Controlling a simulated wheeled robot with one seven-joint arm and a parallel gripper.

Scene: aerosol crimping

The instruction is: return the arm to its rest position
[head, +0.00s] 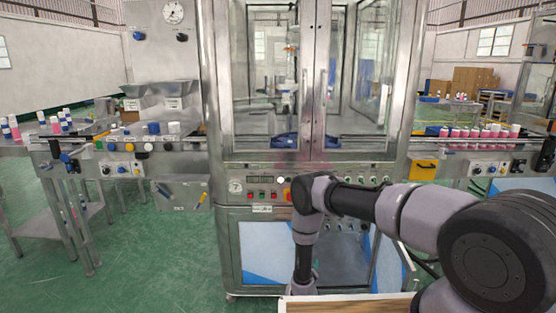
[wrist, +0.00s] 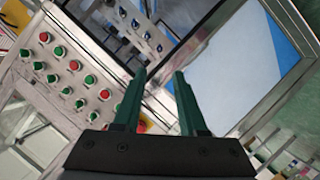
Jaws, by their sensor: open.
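My arm reaches in from the lower right of the head view, bends in front of the machine's control panel and points downward. Its end runs behind the wooden surface's edge, so my gripper is hidden there. In the wrist view my gripper (wrist: 160,100) shows two green fingers held apart with nothing between them. Beyond the fingers are the panel with red and green buttons (wrist: 72,70) and a white and blue lower panel (wrist: 245,70). The fingers appear apart from the panel.
The crimping machine (head: 305,200) with closed glass doors stands straight ahead. Conveyors with bottles (head: 480,132) run on both sides. A wooden surface (head: 345,304) lies at the bottom front. Green floor (head: 150,270) is open at the left.

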